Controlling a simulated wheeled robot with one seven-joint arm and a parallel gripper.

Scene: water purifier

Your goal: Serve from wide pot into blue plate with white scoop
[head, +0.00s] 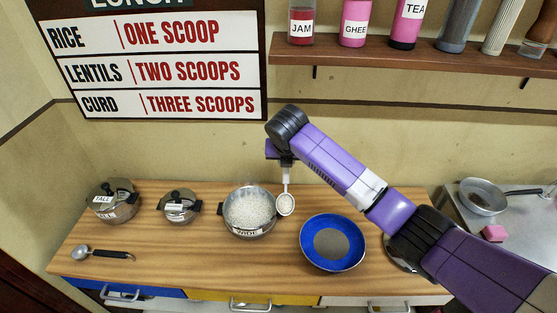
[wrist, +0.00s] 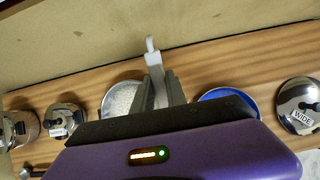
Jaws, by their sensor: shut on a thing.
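My gripper (head: 284,161) is shut on the upright handle of the white scoop (head: 286,186), which hangs bowl-down. The scoop's round bowl seems to hold white grains and is beside the right rim of the wide pot (head: 247,232). Its exact height is hard to tell. The pot is open, labelled WIDE and full of white rice. The blue plate (head: 311,236), with a bare grey centre, lies right of the scoop. In the wrist view my gripper (wrist: 157,84) grips the white handle (wrist: 152,54), with the pot (wrist: 113,97) left and the plate (wrist: 220,92) right, partly hidden.
A lidded tall pot (head: 115,208) and a smaller lidded pot (head: 178,207) stand at left. A black-handled ladle (head: 105,254) lies at front left. A lid marked WIDE (wrist: 302,104) lies at right. A pan (head: 482,197) sits far right. A jar shelf (head: 400,60) is above.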

